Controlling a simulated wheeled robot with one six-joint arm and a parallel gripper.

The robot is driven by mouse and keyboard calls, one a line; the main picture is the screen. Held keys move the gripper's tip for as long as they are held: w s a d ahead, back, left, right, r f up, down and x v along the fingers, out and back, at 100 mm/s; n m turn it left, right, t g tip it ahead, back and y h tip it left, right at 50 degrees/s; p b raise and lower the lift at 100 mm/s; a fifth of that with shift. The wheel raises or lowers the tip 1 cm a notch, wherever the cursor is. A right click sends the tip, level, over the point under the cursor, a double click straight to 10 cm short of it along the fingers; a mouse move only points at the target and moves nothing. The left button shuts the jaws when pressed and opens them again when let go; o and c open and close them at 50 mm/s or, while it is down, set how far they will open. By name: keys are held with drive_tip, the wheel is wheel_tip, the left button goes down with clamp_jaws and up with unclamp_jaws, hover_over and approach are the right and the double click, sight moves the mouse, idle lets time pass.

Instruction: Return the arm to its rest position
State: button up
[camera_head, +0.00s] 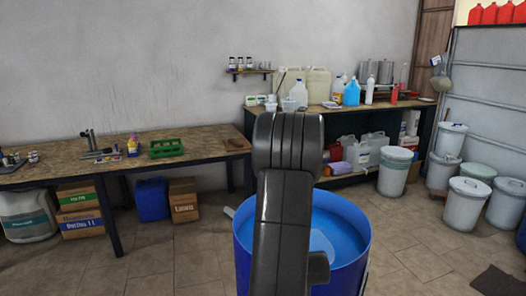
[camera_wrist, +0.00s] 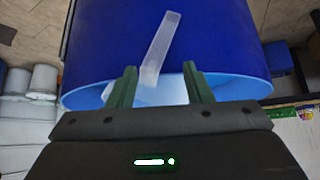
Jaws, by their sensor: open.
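My gripper (camera_wrist: 159,67) is open in the wrist view, with its two green fingers apart. A pale translucent strip (camera_wrist: 160,48) shows between and beyond the fingertips, across the blue drum's wall and rim. I cannot tell whether the fingers touch it. The blue drum (camera_wrist: 225,40) fills much of the wrist view. In the head view the same open drum (camera_head: 345,262) stands in front of me, with a pale piece (camera_head: 322,246) inside it. My dark arm rises in front of the drum and hides part of it. The gripper itself is hidden in the head view.
A wooden table (camera_head: 85,172) with a green crate (camera_head: 166,148) stands at the left, boxes beneath. A workbench (camera_head: 345,116) with jugs and bottles is behind the drum. Several white buckets (camera_head: 463,203) stand at the right. Floor is clear at the left front.

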drive_tip(key=shift+x, duration=1.15)
drive_tip(key=shift+s, duration=0.1)
